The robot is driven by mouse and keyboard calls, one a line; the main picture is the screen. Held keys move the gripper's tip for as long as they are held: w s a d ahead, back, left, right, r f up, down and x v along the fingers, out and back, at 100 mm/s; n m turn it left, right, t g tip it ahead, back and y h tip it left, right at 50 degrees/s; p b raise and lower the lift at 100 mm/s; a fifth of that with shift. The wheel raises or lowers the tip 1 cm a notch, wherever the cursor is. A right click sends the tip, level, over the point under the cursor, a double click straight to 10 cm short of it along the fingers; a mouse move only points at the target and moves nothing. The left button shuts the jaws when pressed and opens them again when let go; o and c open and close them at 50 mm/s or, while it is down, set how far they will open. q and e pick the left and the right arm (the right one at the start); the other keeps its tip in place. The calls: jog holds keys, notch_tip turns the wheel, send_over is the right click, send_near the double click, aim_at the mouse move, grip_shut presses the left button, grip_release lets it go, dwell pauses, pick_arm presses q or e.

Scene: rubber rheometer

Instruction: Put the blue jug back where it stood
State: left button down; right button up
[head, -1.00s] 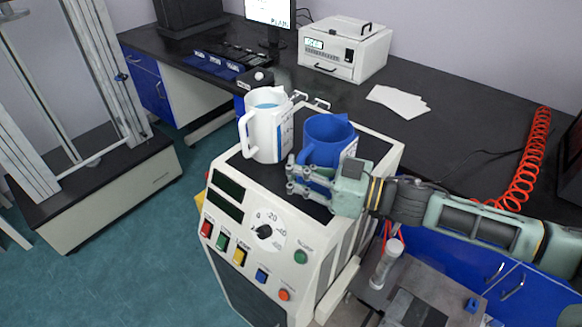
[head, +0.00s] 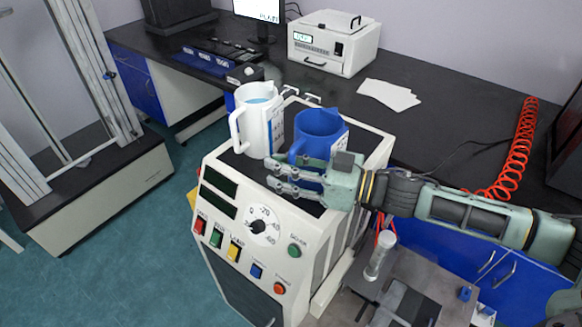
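The blue jug (head: 321,124) stands upright on the dark top of the white instrument cabinet, with its handle toward the left front. Its lower part is partly hidden by my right gripper. My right gripper (head: 270,174) reaches in from the right, in front of the jug. Its two fingers point left with a gap between them, and nothing shows held between the tips. Whether a finger touches the jug cannot be told. A white jug (head: 262,125) with blue liquid stands just left of the blue one. My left gripper is not in view.
The cabinet's front panel (head: 226,235) carries a dial and coloured buttons. Behind it, a dark bench holds a white box instrument (head: 330,45), papers (head: 388,95) and a red coiled hose (head: 518,150). A clear cylinder (head: 380,255) stands on equipment at lower right.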

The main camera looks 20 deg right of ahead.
jog(key=b+v, duration=0.3)
jog(key=v, duration=0.9)
dwell(0.3)
